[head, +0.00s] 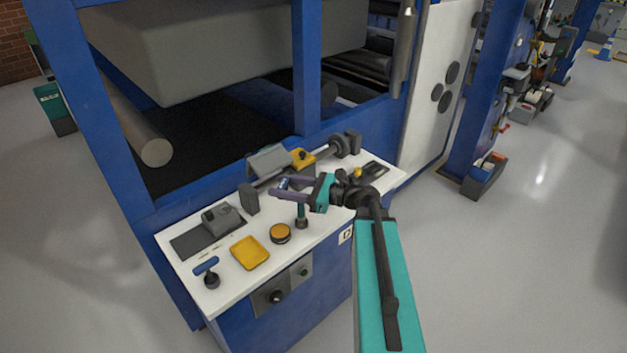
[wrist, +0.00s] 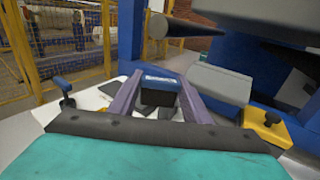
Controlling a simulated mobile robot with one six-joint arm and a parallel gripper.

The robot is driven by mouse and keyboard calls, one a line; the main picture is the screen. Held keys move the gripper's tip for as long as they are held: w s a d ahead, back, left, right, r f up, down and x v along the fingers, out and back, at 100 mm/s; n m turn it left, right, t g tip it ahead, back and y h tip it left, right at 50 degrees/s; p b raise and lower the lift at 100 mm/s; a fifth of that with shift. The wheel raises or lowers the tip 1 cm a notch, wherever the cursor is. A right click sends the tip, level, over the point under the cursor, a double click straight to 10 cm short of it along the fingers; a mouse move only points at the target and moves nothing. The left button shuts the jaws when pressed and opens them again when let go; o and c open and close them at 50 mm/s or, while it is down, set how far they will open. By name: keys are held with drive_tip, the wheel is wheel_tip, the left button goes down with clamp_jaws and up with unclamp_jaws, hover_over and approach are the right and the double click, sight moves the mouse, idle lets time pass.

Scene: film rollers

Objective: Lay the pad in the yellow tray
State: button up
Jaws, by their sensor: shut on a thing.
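My gripper (head: 286,186) has purple fingers and hovers above the middle of the white worktop. It is shut on a small dark block with a blue top, which I take to be the pad (wrist: 160,82). In the head view the pad is small and hard to make out between the fingers. The yellow tray (head: 249,253) is a shallow, empty square on the front of the worktop. It lies below and to the left of my gripper in the head view, and I cannot make it out in the wrist view.
A roller with a yellow block (head: 302,158) lies along the back.

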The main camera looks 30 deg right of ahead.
drive_tip(key=a+f+n+g+y+b, duration=0.1)
drive_tip(key=a+g, duration=0.1)
drive_tip(key=a, duration=0.7)
drive_tip(key=shift+n+y, duration=0.3)
drive_tip(key=shift+n, duration=0.1)
drive_tip(key=a+f+b, duration=0.1)
drive_tip(key=f+b, duration=0.1)
drive_tip(key=a+f+b, duration=0.1)
drive_tip(key=f+b, duration=0.2)
drive_tip(key=a+f+b, duration=0.1)
drive_tip(key=f+b, duration=0.1)
drive_tip(key=f, duration=0.1)
drive_tip(key=shift+w+a+b, duration=0.2)
drive_tip(key=shift+a+b, duration=0.1)
drive_tip(key=shift+b, duration=0.1)
drive_tip(key=shift+f+b, duration=0.6)
drive_tip(key=shift+b, duration=0.05)
